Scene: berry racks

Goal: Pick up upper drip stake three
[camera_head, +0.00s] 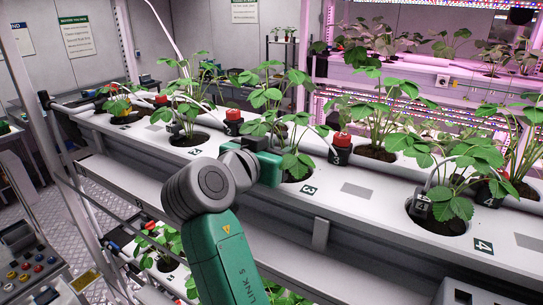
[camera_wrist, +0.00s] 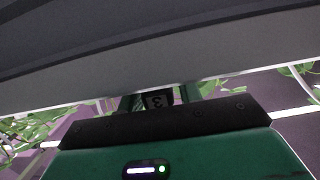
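My gripper (camera_head: 268,166) is low over the upper white trough, at the plant by the number 3 label (camera_head: 308,190). In the wrist view, a small dark block marked 3 (camera_wrist: 157,100) sits between my two green fingers; it looks like the head of drip stake three. I cannot tell whether the fingers touch it. In the head view my gripper and the leaves hide this stake. Plant three (camera_head: 298,165) rises just beside and behind my gripper. Drip stake four (camera_head: 421,206), dark with a white tube, stands in the hole to the right.
Red-capped black holders (camera_head: 340,145) stand along the trough's back edge. Plants with spreading leaves stand on both sides. A grey surface (camera_wrist: 160,50) fills the upper wrist view close to my gripper. A lower row of plants (camera_head: 165,250) lies below, and a control panel (camera_head: 30,265) is at lower left.

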